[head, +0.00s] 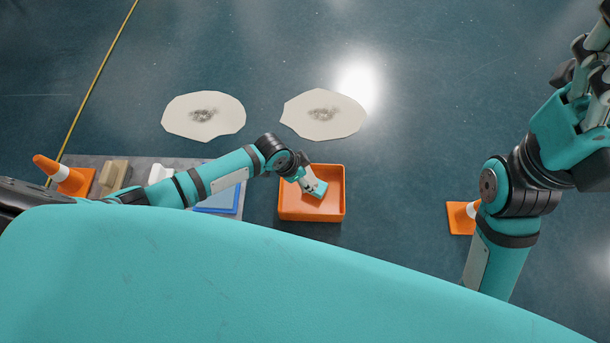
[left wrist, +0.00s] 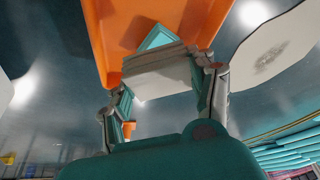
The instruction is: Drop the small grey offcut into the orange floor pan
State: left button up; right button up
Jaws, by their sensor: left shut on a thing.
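The orange floor pan (head: 311,214) stands on the dark floor at the middle of the head view. Its orange surface also shows at the top of the left wrist view (left wrist: 100,32). My left gripper (head: 314,186) is over the pan, pointing down into it. In the left wrist view its fingers (left wrist: 162,80) are shut on the small grey offcut (left wrist: 155,74), a pale grey piece. The offcut is hard to make out in the head view. My right gripper (head: 594,85) is at the upper right edge, far from the pan; its jaw opening is unclear.
A grey mat at the left carries an orange cone (head: 66,178), a beige block (head: 114,172), a white piece (head: 160,173) and a blue tray (head: 217,199). Two pale patches (head: 204,116) (head: 323,114) lie behind the pan. Another cone (head: 460,219) stands at the right.

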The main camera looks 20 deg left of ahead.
pick_arm(q)
jog(key=o, duration=1.1)
jog(key=v, duration=1.2)
